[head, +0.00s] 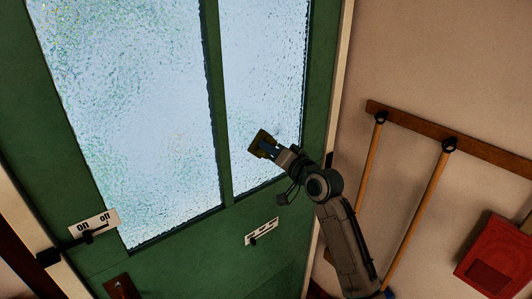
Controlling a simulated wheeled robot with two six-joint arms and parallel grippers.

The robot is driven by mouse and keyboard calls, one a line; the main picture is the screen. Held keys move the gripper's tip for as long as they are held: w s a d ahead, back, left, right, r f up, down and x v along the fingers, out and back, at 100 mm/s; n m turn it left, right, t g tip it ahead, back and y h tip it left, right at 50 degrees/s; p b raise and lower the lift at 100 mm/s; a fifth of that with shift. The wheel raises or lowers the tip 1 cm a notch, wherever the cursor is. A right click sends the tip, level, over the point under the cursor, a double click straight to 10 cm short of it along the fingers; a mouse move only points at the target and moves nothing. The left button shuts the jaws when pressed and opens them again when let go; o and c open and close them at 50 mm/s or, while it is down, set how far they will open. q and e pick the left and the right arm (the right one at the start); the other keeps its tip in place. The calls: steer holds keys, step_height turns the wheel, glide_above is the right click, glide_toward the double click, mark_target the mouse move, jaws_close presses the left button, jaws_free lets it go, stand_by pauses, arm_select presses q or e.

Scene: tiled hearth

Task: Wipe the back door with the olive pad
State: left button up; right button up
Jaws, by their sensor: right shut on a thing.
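The back door (216,130) is green with two frosted glass panes, a large left pane (140,110) and a narrower right pane (262,60). It looks tilted in the head view. My right gripper (268,149) is shut on the olive pad (259,143), a small dark yellow-green block. The pad is in front of the lower part of the right pane; I cannot tell whether it touches the glass. The gripper hides part of the pad. My left gripper is not in view.
A white label plate with a lever (93,224) is on the lower left of the door, and a white plate (261,231) is below the right pane. On the right wall hang a wooden rail (415,126) with long-handled tools and a red box (494,262).

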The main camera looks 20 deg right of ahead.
steer(key=shift+w+d, duration=0.25)
steer(key=shift+d, duration=0.4)
steer(key=shift+w+d, duration=0.25)
steer(key=shift+d, duration=0.4)
steer(key=shift+w+d+f+b, duration=0.1)
steer(key=shift+w+d+b, duration=0.15)
steer(key=shift+d, duration=0.35)
steer(key=shift+w+d+b, duration=0.2)
steer(key=shift+d+b, duration=0.05)
steer(key=shift+d, duration=0.4)
steer(key=shift+w+d+f+b, duration=0.1)
steer(key=shift+w+d+b, duration=0.15)
steer(key=shift+d, duration=0.35)
steer(key=shift+w+d+r+b, duration=0.1)
steer(key=shift+w+d+b, duration=0.1)
steer(key=shift+d+b, duration=0.25)
steer(key=shift+w+d+b, duration=0.15)
steer(key=shift+d+b, duration=0.05)
steer(key=shift+d, duration=0.4)
steer(key=shift+w+d, duration=0.25)
steer(key=shift+d, duration=0.4)
steer(key=shift+r, duration=0.1)
steer(key=shift+s, duration=0.1)
steer(key=shift+p+v, duration=0.6)
steer(key=shift+v, duration=2.25)
